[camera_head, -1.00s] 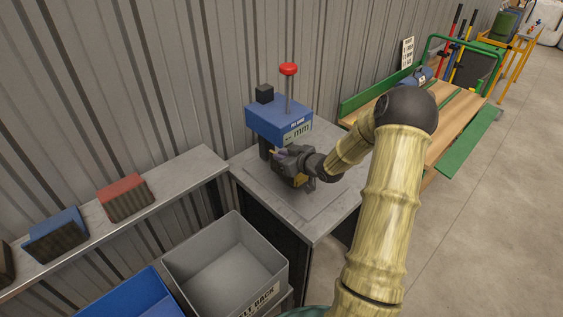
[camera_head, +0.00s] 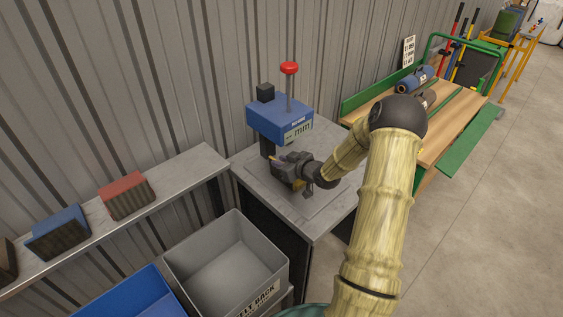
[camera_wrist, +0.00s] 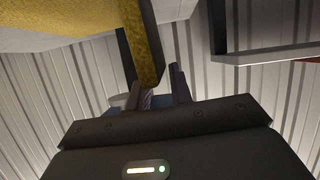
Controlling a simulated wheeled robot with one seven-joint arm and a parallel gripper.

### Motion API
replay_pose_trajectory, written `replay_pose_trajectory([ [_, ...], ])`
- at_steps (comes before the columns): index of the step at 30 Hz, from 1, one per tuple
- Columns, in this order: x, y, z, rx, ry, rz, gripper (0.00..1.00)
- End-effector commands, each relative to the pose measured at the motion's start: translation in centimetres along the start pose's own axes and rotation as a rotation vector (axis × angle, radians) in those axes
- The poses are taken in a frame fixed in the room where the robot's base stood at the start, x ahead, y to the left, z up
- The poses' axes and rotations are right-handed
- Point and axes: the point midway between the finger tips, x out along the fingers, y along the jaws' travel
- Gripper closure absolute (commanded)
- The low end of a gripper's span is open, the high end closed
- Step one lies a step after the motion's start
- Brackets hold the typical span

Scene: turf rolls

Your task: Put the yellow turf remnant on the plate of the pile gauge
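The yellow turf remnant (camera_wrist: 147,42) shows in the wrist view as yellow pile with a dark side, by my fingers. In the head view a little of its yellow (camera_head: 298,185) shows below my gripper (camera_head: 278,160), which hides the rest. In the wrist view my gripper (camera_wrist: 162,88) has its fingers apart, with a narrow gap between the remnant and the right finger. The pile gauge (camera_head: 280,118), with blue head and red knob, stands just behind. Its flat plate (camera_head: 318,208) is partly covered by my gripper. Contact between remnant and plate is hidden.
A shelf (camera_head: 165,178) at left carries a red block (camera_head: 126,195) and a blue block (camera_head: 58,232). A grey bin (camera_head: 225,262) and a blue bin (camera_head: 125,297) stand in front. A bench (camera_head: 455,125) with rolls is behind my arm at right. Floor at right is clear.

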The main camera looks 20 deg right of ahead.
Motion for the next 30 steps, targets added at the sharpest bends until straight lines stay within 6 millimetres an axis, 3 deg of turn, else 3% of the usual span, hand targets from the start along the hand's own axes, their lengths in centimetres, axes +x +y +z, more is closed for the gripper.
replay_pose_trajectory([
  [14, -0.8, 0.1, 0.0, -0.001, 0.000, 0.001, 0.68],
  [30, -10.3, 0.1, -0.1, -0.001, 0.001, 0.003, 0.68],
])
